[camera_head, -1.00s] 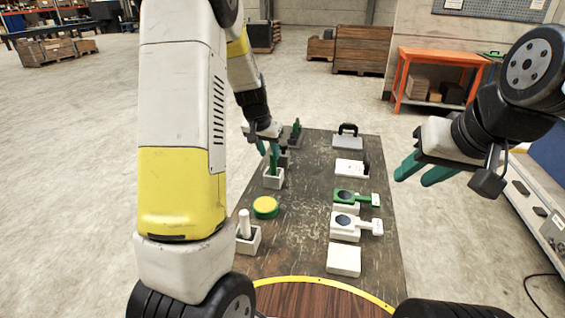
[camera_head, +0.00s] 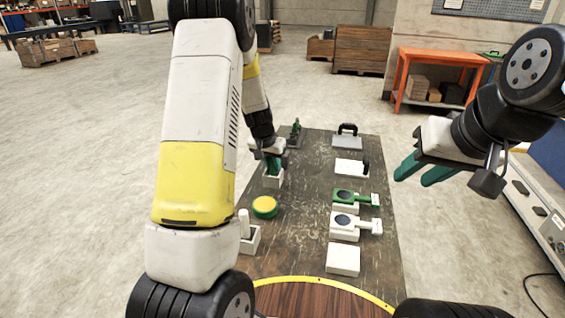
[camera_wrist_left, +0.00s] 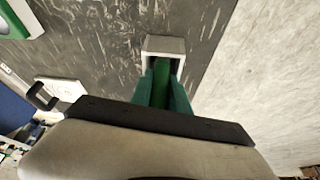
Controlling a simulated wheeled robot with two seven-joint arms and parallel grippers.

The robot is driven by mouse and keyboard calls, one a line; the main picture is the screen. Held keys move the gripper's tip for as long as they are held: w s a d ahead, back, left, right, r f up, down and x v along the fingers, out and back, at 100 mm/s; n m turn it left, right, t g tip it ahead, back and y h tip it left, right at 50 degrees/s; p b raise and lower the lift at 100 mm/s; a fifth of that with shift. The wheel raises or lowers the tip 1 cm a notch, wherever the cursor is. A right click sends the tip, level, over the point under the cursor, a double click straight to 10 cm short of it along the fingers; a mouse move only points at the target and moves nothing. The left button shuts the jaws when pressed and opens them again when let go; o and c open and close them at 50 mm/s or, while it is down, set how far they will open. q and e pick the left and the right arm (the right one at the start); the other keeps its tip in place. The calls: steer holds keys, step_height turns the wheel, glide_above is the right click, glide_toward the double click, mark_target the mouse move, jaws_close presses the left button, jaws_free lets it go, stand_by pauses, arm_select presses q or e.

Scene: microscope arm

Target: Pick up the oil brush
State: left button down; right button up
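The oil brush shows as a green handle (camera_wrist_left: 162,84) standing in a white square holder (camera_wrist_left: 165,45) in the left wrist view. In the head view the holder (camera_head: 272,181) stands on the left side of the table, and my gripper partly hides the handle. My left gripper (camera_head: 272,162) is over the holder, pointing down. In the left wrist view its teal fingers flank the handle closely; whether they press on it is unclear. The brush's lower end is hidden in the holder. My right gripper (camera_head: 424,172) is open and empty, right of the table.
A yellow-green round object (camera_head: 265,207) and a white holder with a white handle (camera_head: 246,240) stand nearer on the table (camera_head: 300,225). A green tool (camera_head: 345,197), a white tool (camera_head: 345,222) and a white block (camera_head: 344,260) line the right side. The table's middle is clear.

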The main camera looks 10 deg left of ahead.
stand_by(0.3)
arm_select(q)
step_height(320, 180, up, 10)
stand_by(0.4)
stand_by(1.6)
